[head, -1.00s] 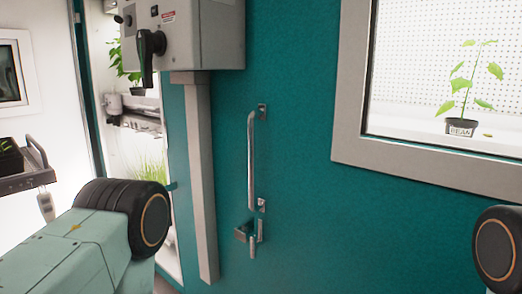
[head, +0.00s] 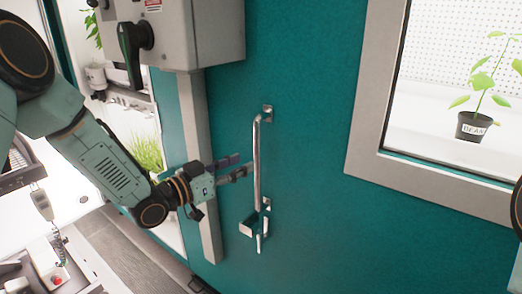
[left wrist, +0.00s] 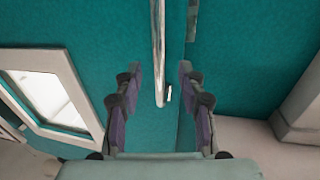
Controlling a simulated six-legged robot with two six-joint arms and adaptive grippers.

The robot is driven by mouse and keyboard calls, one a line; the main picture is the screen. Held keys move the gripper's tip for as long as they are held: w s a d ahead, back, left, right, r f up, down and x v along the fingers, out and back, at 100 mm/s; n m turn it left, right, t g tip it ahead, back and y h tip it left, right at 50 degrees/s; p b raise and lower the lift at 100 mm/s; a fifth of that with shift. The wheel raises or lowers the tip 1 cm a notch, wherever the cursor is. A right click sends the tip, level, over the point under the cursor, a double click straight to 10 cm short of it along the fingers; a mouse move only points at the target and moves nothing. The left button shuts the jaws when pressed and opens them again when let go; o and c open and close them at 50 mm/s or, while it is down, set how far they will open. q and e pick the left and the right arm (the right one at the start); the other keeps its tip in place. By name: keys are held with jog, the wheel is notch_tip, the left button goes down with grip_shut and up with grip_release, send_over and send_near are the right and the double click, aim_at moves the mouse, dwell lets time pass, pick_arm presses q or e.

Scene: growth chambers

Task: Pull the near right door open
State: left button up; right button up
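The teal door (head: 310,215) fills the middle of the head view, with a window at its right. Its upright silver bar handle (head: 257,165) stands off the door, and a small latch (head: 255,228) sits just below. My left gripper (head: 242,166) is open, pointing right, with its fingertips close to the handle's left side. In the left wrist view the two fingers (left wrist: 160,75) are spread, with the handle bar (left wrist: 158,45) running down between their directions. I cannot tell whether the bar is within the fingers' reach. My right gripper is out of view.
A grey control box (head: 195,35) with a black lever (head: 130,50) juts out above my left arm. A pale vertical post (head: 200,165) runs below it. Behind the window (head: 372,110) stands a potted bean plant (head: 473,125). Shelves and equipment are at the left.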

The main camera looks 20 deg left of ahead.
aim_at(255, 158)
pick_arm(q)
jog(key=x, duration=0.6)
jog(key=shift+w+d+f, duration=0.15)
jog(key=shift+d, duration=0.3)
jog(key=shift+w+a, duration=0.1)
jog(key=shift+w, duration=0.05)
jog(key=shift+s+a, duration=0.25)
jog(key=shift+w+d, duration=0.25)
jog(key=shift+d, duration=0.1)
jog(key=c, duration=0.4)
jog(key=shift+a, duration=0.2)
jog(key=c, duration=0.3)
jog(key=shift+s, duration=0.1)
grip_shut()
